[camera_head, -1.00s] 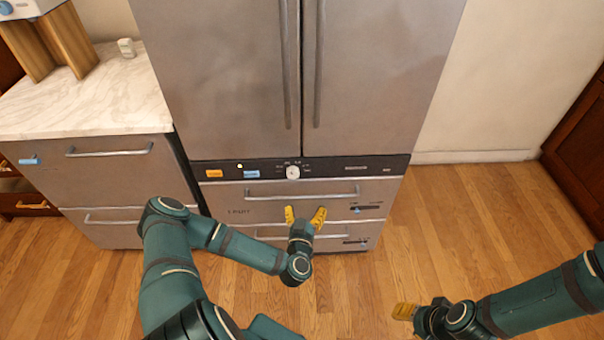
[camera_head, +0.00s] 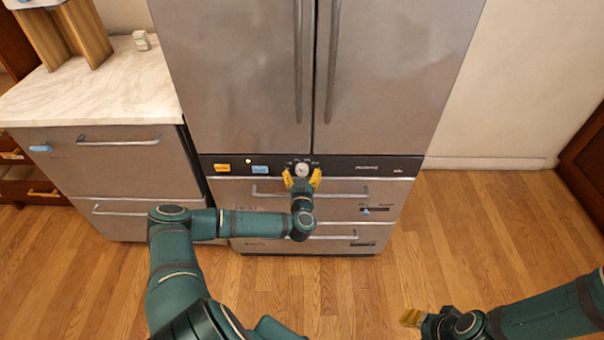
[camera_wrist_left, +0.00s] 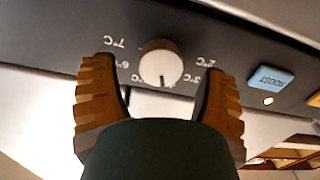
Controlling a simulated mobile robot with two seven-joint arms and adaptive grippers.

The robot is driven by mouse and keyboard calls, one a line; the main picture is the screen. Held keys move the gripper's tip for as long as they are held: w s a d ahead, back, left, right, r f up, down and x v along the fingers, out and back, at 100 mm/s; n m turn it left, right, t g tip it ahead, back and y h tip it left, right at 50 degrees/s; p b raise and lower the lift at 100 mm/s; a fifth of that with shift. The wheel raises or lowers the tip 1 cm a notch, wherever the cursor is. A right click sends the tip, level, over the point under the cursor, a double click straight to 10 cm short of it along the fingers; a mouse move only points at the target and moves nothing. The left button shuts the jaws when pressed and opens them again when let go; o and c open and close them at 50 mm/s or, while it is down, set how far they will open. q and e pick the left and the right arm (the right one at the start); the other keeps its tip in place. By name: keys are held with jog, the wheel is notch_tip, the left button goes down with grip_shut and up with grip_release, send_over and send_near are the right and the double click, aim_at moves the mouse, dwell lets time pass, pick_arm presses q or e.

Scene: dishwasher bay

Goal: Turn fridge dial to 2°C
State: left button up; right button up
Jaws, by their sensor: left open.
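The fridge dial (camera_head: 302,170) is a round white knob on the dark control strip. In the left wrist view the dial (camera_wrist_left: 160,62) appears upside down, with 7°C and 6° marks to its left and 2°C and 3°C marks to its right. Its dark pointer line points downward in that view, between the 6° and 3°C marks. My left gripper (camera_head: 302,180) is open, its yellow fingers on either side of the dial, with visible gaps to the knob. My right gripper (camera_head: 412,317) is low at the right, partly hidden; its jaw state is unclear.
A blue BOOST button (camera_wrist_left: 270,77) and a small lit lamp (camera_wrist_left: 268,100) are beside the dial. An orange button (camera_head: 222,168) is farther left on the strip. A drawer handle (camera_head: 268,194) runs below. A marble counter (camera_head: 95,90) stands left; the floor at right is clear.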

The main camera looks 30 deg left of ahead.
pick_arm(q)
jog(key=shift+w+a, duration=0.4)
jog(key=shift+w, duration=0.2)
jog(key=c, duration=1.2)
